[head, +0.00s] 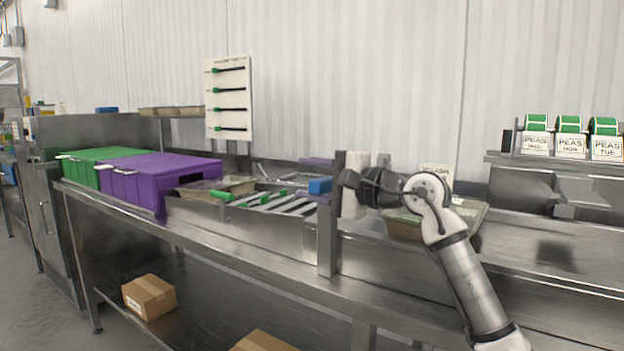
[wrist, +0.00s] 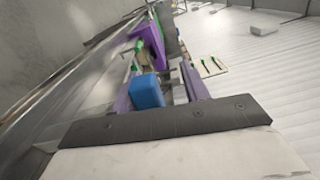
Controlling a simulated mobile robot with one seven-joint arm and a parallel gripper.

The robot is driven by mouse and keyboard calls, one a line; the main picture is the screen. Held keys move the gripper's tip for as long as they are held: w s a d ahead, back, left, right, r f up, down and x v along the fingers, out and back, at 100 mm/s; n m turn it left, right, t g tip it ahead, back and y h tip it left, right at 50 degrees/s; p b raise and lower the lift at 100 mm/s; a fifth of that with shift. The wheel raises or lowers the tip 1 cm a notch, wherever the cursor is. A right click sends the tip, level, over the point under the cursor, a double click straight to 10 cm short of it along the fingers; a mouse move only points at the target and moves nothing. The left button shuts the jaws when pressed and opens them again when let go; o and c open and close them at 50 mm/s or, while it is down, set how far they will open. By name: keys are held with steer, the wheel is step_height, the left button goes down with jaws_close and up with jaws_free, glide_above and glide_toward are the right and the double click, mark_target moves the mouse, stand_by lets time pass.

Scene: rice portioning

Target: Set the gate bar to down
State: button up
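A blue block (head: 320,186) stands beside a steel post (head: 328,232) on the counter; it may be the grip of the gate bar, but no bar can be told apart clearly. My gripper (head: 314,179) points left at the block, with its two purple fingers spread. In the wrist view, the blue block (wrist: 147,92) sits between the fingers of my gripper (wrist: 156,78), nearer the left finger, with a gap on the right. I cannot tell whether a finger touches it.
Green-tipped slats (head: 275,200) lie left of the post. A purple bin (head: 160,175) and a green bin (head: 85,172) stand farther left. A tray (head: 402,228) sits behind my arm. A white board with green sliders (head: 228,98) stands at the back wall.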

steer(key=b+v, duration=0.1)
steer(key=v, duration=1.3)
steer(key=shift+w, duration=0.1)
